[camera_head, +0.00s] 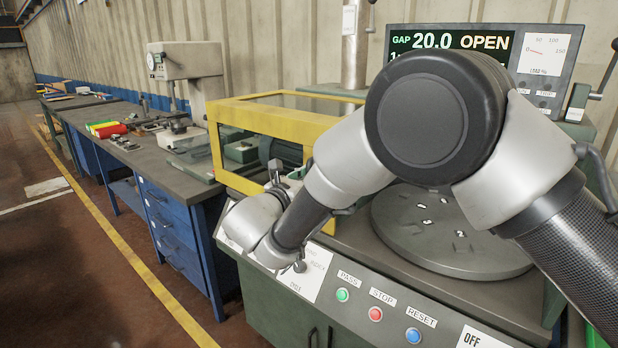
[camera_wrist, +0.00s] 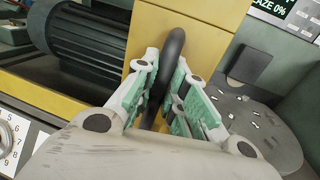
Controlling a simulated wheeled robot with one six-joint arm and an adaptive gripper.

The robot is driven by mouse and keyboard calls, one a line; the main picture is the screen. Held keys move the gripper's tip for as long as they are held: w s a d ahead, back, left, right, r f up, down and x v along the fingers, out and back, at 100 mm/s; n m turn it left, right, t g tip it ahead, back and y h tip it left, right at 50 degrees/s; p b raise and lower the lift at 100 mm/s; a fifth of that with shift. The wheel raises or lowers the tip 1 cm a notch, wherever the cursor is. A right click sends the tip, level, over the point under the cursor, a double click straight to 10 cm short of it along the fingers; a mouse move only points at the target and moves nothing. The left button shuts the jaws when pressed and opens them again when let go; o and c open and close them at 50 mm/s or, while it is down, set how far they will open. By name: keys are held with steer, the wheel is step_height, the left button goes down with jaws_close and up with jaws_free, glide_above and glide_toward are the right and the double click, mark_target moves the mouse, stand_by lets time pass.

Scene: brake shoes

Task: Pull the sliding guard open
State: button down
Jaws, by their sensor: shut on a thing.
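The sliding guard (camera_head: 290,115) is a yellow frame with see-through panels on the machine bench, standing over a dark ribbed motor (camera_head: 278,150). In the wrist view, the guard's wide yellow post (camera_wrist: 190,25) carries a dark curved handle (camera_wrist: 174,45). My gripper (camera_wrist: 166,88) has its green-padded fingers on both sides of this handle and is shut on it. The handle's lower part is hidden between the fingers. In the head view, my gripper (camera_head: 277,180) is at the guard's front side, mostly hidden by my wrist, and the handle cannot be made out.
A round grey turntable (camera_head: 440,235) lies right of the guard, partly behind my arm. Buttons line the front panel (camera_head: 390,310). A display (camera_head: 450,41) reads "GAP 20.0 OPEN". A workbench (camera_head: 135,155) with a drill press (camera_head: 187,70) stands left.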

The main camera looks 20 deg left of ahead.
steer(key=c, duration=1.5)
jaws_free()
steer(key=shift+o, duration=0.2)
steer(key=s, duration=1.2)
steer(key=shift+a, duration=0.4)
